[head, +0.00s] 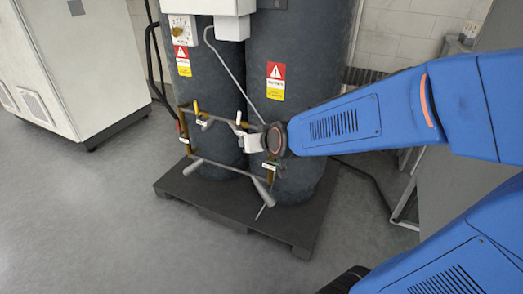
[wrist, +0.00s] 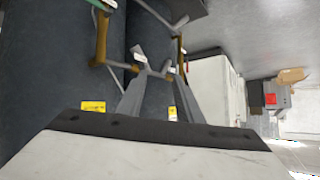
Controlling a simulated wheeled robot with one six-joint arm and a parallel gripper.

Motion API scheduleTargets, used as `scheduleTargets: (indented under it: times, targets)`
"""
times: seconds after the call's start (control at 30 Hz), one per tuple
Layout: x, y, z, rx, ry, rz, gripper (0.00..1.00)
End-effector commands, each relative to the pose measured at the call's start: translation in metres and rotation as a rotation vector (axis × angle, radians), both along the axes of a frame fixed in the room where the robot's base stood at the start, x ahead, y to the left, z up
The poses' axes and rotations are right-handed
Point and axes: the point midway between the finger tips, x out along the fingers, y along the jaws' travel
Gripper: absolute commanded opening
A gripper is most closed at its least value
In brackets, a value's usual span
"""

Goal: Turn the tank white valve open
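The tanks (head: 300,60) are two dark grey cylinders standing on a dark pallet, with a frame of pipes and valves in front. A small white upright piece (head: 238,118), which may be the white valve handle, shows on the upper pipe beside my fingertips. My gripper (head: 240,132) reaches in from the right at the upper pipe. In the wrist view, its two grey fingers (wrist: 159,72) converge near a grey pipe or handle piece, with a gap between them. Whether they touch or hold anything is unclear. A brass fitting (wrist: 101,38) is at upper left there.
Brass fittings and white tags line the pipes (head: 228,170). The pallet (head: 225,210) juts out at the front. A white cabinet (head: 75,60) stands at left. Open grey floor (head: 80,220) lies in front of the pallet.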

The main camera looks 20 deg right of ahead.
Motion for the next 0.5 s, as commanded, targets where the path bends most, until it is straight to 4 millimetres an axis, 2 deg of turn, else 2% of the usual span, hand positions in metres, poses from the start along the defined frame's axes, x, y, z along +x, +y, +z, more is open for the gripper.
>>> scheduleTargets:
  times: [0.3,0.5]
  targets:
    - [-0.039,-0.009,0.005,-0.013,0.096,0.027,0.33]
    - [-0.053,-0.013,0.005,-0.021,0.13,0.035,0.33]
